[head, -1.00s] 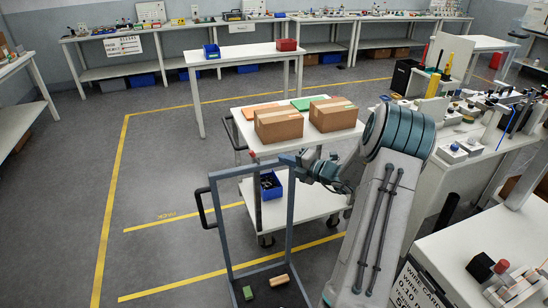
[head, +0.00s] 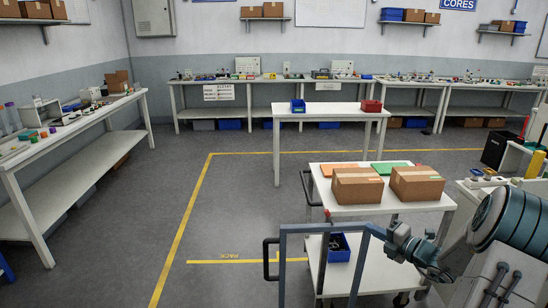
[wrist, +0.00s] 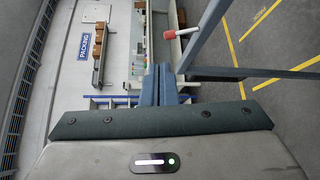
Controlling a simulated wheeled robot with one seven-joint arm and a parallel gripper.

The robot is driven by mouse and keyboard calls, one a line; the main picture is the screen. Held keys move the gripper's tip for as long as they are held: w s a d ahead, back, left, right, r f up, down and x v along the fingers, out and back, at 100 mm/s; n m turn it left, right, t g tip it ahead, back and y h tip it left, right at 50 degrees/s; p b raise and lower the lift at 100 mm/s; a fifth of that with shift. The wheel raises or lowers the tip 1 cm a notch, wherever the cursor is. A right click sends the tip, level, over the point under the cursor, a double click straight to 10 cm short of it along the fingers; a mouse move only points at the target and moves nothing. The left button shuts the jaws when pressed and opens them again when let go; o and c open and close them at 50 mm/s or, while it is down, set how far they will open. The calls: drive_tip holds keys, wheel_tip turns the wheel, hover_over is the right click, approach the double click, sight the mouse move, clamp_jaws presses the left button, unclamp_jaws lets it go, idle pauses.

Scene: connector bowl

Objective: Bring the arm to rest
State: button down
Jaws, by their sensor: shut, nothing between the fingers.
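My gripper (wrist: 159,70) shows in the wrist view with its two blue-grey fingers together, shut, with nothing between them. In the head view my arm reaches in from the lower right, bent, its wrist beside the top of a blue-grey metal frame. The fingers are hard to make out there, and I cannot tell whether they touch the frame. In the wrist view the frame's bars pass close to the fingers on the right.
The blue-grey frame (head: 283,262) stands before a white cart (head: 345,210) carrying two cardboard boxes (head: 358,187) (head: 417,184). A blue bin (head: 338,247) sits on the cart's lower shelf. A red-tipped rod (wrist: 180,33) is near my fingers. Open floor (head: 120,225) lies to the left.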

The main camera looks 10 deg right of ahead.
drive_tip(key=s+a+r+n+g, duration=0.2)
drive_tip(key=s+a+n+g, duration=0.35)
drive_tip(key=a+n, duration=0.6)
drive_tip(key=s+a+r+n+g, duration=0.2)
drive_tip(key=s+a+n+g, duration=0.35)
drive_tip(key=a+n, duration=0.6)
drive_tip(key=s+a+r+n+h, duration=0.1)
drive_tip(key=s+n+h, duration=0.3)
drive_tip(key=s+n, duration=0.4)
drive_tip(key=s+r+n+h, duration=0.2)
drive_tip(key=s+n, duration=0.7)
drive_tip(key=n, duration=0.6)
drive_tip(key=shift+a+g+h, duration=0.3)
drive_tip(key=shift+a+h, duration=0.1)
drive_tip(key=shift+h, duration=0.5)
drive_tip(key=shift+s, duration=0.15)
